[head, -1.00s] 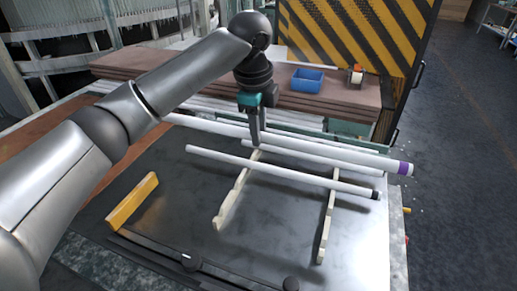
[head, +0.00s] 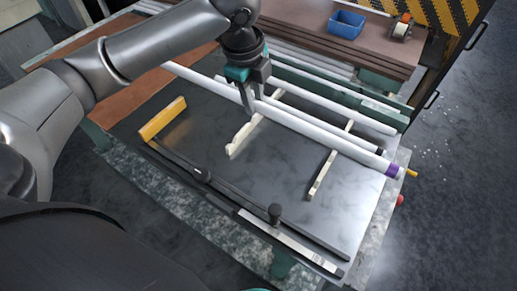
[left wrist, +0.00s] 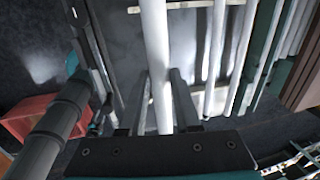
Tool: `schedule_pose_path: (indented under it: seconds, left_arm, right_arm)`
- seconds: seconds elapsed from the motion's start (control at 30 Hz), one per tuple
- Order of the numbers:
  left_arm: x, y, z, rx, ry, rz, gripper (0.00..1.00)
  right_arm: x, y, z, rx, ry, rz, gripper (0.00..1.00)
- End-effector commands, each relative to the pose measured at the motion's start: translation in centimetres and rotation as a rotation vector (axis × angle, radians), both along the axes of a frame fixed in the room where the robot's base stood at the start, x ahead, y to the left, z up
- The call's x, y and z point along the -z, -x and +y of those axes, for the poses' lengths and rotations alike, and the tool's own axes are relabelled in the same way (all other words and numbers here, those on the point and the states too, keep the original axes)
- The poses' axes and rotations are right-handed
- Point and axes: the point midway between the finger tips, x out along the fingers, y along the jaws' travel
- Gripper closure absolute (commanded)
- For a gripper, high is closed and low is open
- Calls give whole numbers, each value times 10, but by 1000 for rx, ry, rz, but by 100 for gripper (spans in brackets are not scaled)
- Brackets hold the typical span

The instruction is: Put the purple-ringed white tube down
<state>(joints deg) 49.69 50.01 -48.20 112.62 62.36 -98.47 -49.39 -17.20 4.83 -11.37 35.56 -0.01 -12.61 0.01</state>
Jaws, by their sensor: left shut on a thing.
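The white tube (head: 320,131) with a purple ring (head: 392,170) at its right end runs slantwise over the bench. My left gripper (head: 250,108) is shut on it, left of its middle. In the left wrist view the tube (left wrist: 156,45) passes between the two fingers (left wrist: 160,100). Two pale notched rests, a left one (head: 243,137) and a right one (head: 322,177), stand under its line; I cannot tell whether it touches them. A second white tube shows its black end (head: 379,152) just behind, mostly hidden. My right gripper is out of view.
More white tubes (head: 335,107) lie farther back. A blue bin (head: 346,24) and a tape roll (head: 402,27) stand on brown boards. A yellow block (head: 162,120) and a dark bar (head: 225,188) lie on the front of the bench. A red bin (left wrist: 35,115) shows in the left wrist view.

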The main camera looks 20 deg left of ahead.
Motion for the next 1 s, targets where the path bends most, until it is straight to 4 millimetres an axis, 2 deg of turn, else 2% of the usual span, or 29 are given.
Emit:
schedule_pose_path:
  seconds: [0.03,0.1,0.3,0.4,0.5,0.67,0.9,1.0]
  left_arm:
    - [17,1,1,-3,0,7,100]
    - [36,1,1,-2,-2,7,100]
    - [89,1,0,-2,0,6,100]
    - [109,1,0,-1,0,3,100]
    - [122,0,0,-1,0,1,100]
    - [131,0,0,0,0,0,100]
    - [165,0,0,-2,0,2,100]
    - [171,0,0,0,-1,0,100]
  right_arm:
    - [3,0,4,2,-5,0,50]
    - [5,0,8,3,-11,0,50]
    - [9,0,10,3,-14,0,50]
    - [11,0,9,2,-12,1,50]
    - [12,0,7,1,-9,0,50]
    - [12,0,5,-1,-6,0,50]
    - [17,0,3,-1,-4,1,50]
    - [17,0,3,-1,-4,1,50]
